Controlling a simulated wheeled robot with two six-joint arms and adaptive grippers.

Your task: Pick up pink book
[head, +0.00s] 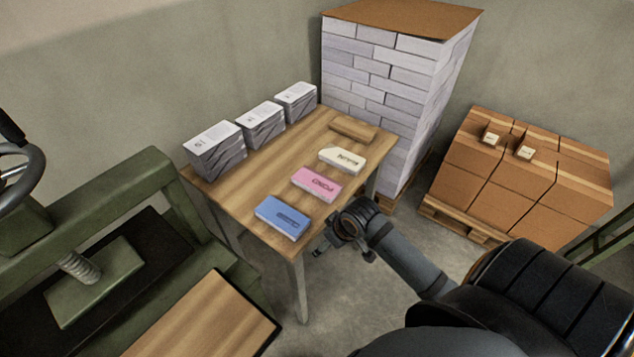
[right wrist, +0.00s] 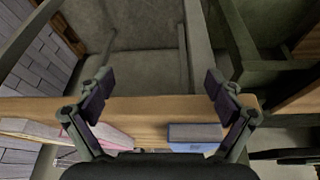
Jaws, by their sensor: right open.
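The pink book (head: 316,184) lies flat near the table's right edge, between a blue book (head: 282,217) and a cream-white book (head: 342,160). My right gripper (head: 345,240) is open and empty, just off the table's right edge, apart from the books. In the right wrist view the open fingers (right wrist: 158,85) spread over the table edge. There the pink book (right wrist: 112,137) shows at lower left, partly hidden by the left finger, and the blue book (right wrist: 195,133) at lower right. My left gripper is out of view.
A brown book (head: 354,130) lies farther back on the wooden table (head: 235,195). Several paper stacks (head: 262,124) line its far-left side. A tall stack of white bundles (head: 385,75) stands behind, cartons (head: 515,185) at right, and a green press (head: 100,215) at left.

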